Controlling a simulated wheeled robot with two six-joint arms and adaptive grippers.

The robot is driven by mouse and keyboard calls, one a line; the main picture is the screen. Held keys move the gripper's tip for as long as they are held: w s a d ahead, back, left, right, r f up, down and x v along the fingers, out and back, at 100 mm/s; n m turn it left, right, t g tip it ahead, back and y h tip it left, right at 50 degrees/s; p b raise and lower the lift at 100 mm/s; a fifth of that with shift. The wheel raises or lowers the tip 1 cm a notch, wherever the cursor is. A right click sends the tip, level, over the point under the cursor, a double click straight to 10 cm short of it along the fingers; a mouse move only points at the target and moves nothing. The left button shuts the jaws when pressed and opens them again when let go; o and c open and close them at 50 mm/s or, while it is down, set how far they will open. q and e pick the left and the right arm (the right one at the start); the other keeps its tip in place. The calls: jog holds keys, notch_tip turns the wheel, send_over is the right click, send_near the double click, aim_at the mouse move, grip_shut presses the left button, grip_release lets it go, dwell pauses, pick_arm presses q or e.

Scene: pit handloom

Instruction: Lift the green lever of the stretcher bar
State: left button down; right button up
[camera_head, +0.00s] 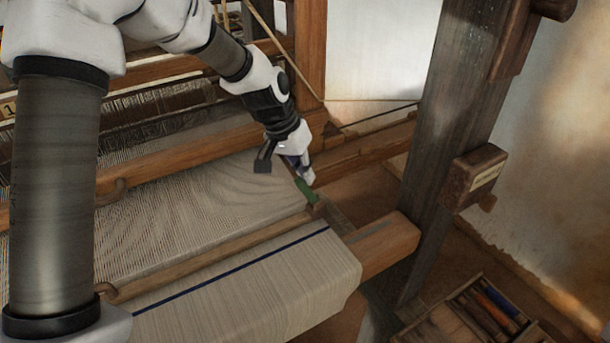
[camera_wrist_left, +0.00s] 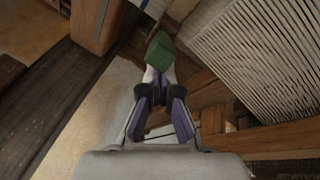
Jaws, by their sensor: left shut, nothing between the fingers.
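The green lever (camera_head: 308,192) is at the right end of the stretcher bar (camera_head: 210,250), a wooden bar lying across the cloth near its front fold. My left gripper (camera_head: 308,177) is just above and behind the lever, pointing down, with its fingers shut and empty. In the left wrist view, the lever's green end (camera_wrist_left: 160,51) shows right beyond the closed fingertips (camera_wrist_left: 158,74). I cannot tell whether the fingertips touch the lever. The lever slopes in the head view; its exact angle is hard to judge. My right gripper is not in view.
The striped cloth (camera_head: 250,290) wraps over the front beam (camera_head: 388,245). A dark post (camera_head: 455,110) with a small labelled box (camera_head: 473,178) stands to the right. A wooden crate (camera_head: 425,328) with coloured items sits on the floor at lower right. Warp threads (camera_head: 150,215) spread to the left.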

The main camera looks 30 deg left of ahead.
pick_arm(q)
jog(key=shift+r+t, duration=0.3)
jog(key=shift+r, duration=0.1)
jog(key=v, duration=1.1)
jog(key=shift+a, duration=0.2)
jog(key=shift+s, duration=0.1)
